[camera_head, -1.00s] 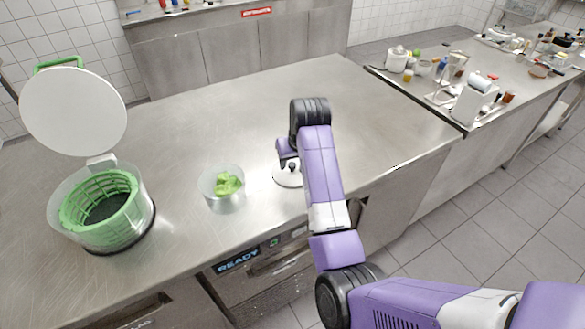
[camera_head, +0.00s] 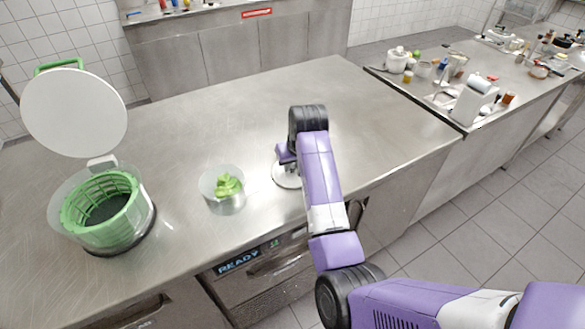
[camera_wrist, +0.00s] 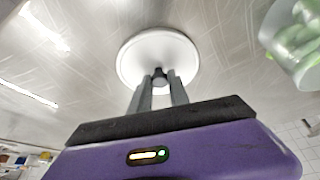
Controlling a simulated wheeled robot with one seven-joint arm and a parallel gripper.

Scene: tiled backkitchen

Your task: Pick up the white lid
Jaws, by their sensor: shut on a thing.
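The white lid (camera_head: 284,177) is a round disc with a dark knob, near the front edge of the steel counter. My arm partly covers it in the head view. In the wrist view the lid (camera_wrist: 133,58) shows whole, with its knob between the two grey fingers of my gripper (camera_wrist: 160,84). The fingers are shut on the knob. In the head view my gripper (camera_head: 285,158) is over the lid, mostly hidden by my wrist. I cannot tell whether the lid touches the counter.
A clear bowl with green leaves (camera_head: 226,192) stands left of the lid. A green-basket salad spinner (camera_head: 103,212) with its big white cover (camera_head: 74,112) raised stands further left. The counter (camera_head: 230,115) behind is clear. A second counter at right holds several items.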

